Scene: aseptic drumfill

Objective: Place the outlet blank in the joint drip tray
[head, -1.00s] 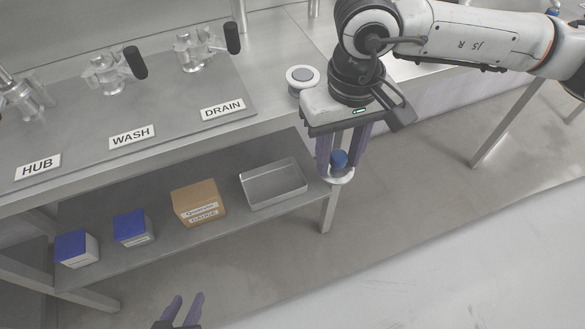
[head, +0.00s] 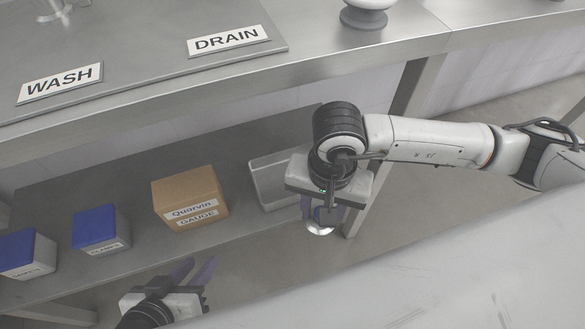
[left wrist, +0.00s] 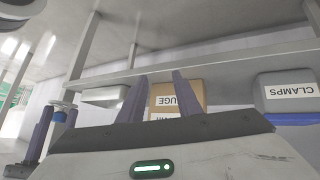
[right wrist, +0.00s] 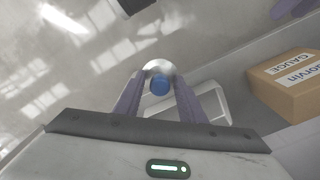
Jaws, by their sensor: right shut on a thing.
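The outlet blank is a pale disc with a blue knob (right wrist: 160,86). My right gripper (head: 322,212) is shut on it, and its disc (head: 320,231) shows below the fingertips. The joint drip tray (head: 262,172) is a shallow grey metal tray on the lower shelf. My right gripper covers its right part in the head view. The blank is in front of the tray's right end, apart from it as far as I can tell. The tray also shows in the right wrist view (right wrist: 222,101). My left gripper (head: 198,268) is open and empty, low in front of the shelf.
A brown gauge box (head: 188,194) stands on the shelf left of the tray. Two blue-topped boxes (head: 98,228) (head: 28,252) stand further left. The worktop edge (head: 200,85) overhangs the shelf, and a table leg (head: 400,110) stands right of the tray.

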